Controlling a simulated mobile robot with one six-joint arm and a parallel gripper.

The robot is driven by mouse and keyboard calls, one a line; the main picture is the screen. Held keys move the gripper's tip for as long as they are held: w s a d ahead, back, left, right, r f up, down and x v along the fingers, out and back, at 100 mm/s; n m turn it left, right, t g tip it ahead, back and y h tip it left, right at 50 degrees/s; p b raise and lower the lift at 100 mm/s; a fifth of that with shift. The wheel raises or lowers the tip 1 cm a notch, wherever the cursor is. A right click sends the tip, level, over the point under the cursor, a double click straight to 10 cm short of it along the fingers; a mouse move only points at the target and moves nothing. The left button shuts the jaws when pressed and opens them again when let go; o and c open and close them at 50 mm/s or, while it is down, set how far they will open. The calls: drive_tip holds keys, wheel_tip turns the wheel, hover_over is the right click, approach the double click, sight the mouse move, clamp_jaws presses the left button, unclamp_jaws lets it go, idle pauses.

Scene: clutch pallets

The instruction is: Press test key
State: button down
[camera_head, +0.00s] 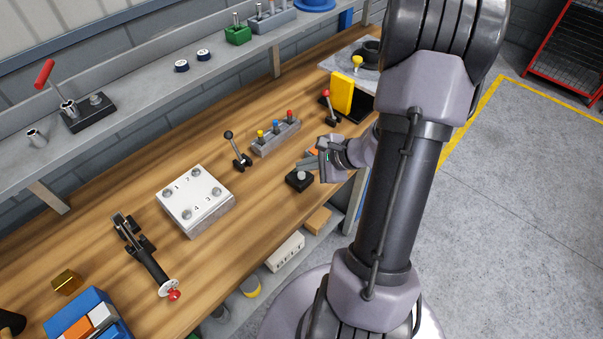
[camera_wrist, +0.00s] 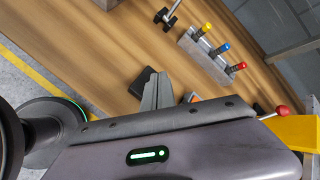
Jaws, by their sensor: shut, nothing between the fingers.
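A small black block with a pale round button on top (camera_head: 299,180) sits near the front edge of the wooden bench. It looks like the test key, but I can read no label on it. In the wrist view a dark block (camera_wrist: 143,80) shows just behind my fingers, and its top is partly hidden. My gripper (camera_head: 303,163) is shut and empty, just behind and above the black block in the head view. In the wrist view my gripper's fingertips (camera_wrist: 160,74) are together and point at the bench. I cannot tell whether they touch anything.
A rack with yellow, blue and red plungers (camera_head: 276,135) stands behind, beside a black-knobbed lever (camera_head: 238,155). A red-knobbed lever (camera_head: 330,105) and a yellow block (camera_head: 342,93) stand to the right. A white numbered plate (camera_head: 196,200) lies left. A small orange item (camera_head: 313,152) is close to my gripper.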

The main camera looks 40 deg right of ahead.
sight(305, 176)
idle(0.4)
drive_tip(key=shift+f+b, duration=0.45)
drive_tip(key=shift+b, duration=0.25)
drive_tip(key=shift+f+b, duration=0.5)
drive_tip(key=shift+b, duration=0.15)
idle(0.4)
drive_tip(key=shift+r, duration=0.15)
drive_tip(key=shift+r+p, duration=0.6)
drive_tip(key=shift+r, duration=0.25)
drive_tip(key=shift+r+p, duration=1.8)
drive_tip(key=shift+r, duration=0.75)
drive_tip(key=shift+f, duration=0.1)
